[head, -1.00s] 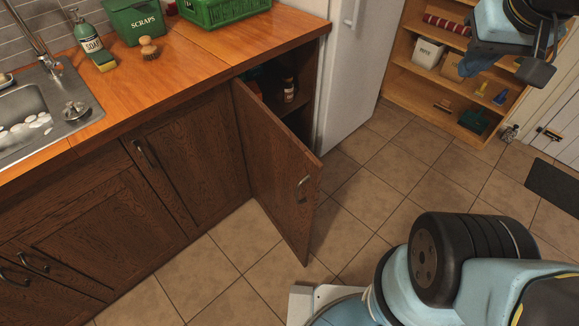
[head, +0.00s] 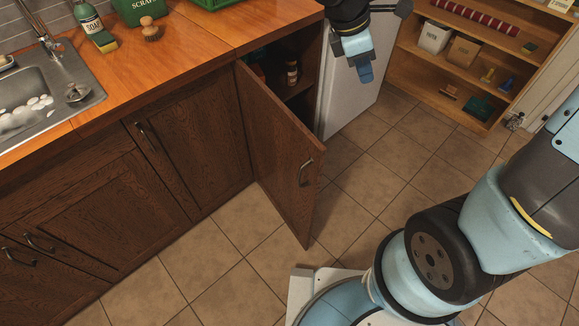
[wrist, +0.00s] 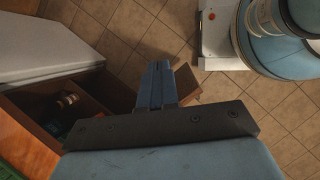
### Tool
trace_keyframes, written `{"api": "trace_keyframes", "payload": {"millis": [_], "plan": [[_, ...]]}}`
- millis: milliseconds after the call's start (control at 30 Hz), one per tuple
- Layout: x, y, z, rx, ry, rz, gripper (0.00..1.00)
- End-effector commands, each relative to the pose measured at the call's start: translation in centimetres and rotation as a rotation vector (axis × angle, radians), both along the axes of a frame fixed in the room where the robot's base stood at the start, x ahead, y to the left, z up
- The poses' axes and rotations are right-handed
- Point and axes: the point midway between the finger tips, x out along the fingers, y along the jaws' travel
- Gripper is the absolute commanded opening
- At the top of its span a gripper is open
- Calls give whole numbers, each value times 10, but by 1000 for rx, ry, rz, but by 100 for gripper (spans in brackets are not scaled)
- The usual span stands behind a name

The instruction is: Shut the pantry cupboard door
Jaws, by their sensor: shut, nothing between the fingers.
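The pantry cupboard door (head: 275,150) is dark brown wood with a metal handle (head: 305,172). It stands wide open, swung out over the floor. The cupboard opening (head: 300,100) behind it shows a small bottle (head: 292,73); the bottle also shows in the wrist view (wrist: 67,101). My gripper (head: 366,74) is shut and empty, pointing down in front of the white fridge, right of and above the door in the picture. In the wrist view the shut fingers (wrist: 155,85) overlap a brown part of the door (wrist: 187,84); I cannot tell whether they touch it.
The orange wooden counter (head: 190,55) holds a soap bottle (head: 88,18), a brush (head: 150,28) and bins. The white fridge (head: 345,105) stands close beside the cupboard. A shelf unit (head: 400,85) is at the back right. Tiled floor (head: 220,275) is free in front of the door.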

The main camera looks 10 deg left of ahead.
Motion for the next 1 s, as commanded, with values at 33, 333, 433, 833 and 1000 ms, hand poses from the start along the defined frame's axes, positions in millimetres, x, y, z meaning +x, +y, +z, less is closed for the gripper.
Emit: {"api": "trace_keyframes", "payload": {"millis": [33,333,433,833,1000], "plan": [[2,13,-12,-40,43,88,0],[1,83,-74,-262,270,607,0],[-5,107,-98,-334,348,779,0],[-54,196,-202,-624,658,1443,0],[-79,219,-238,-723,763,1653,0]]}}
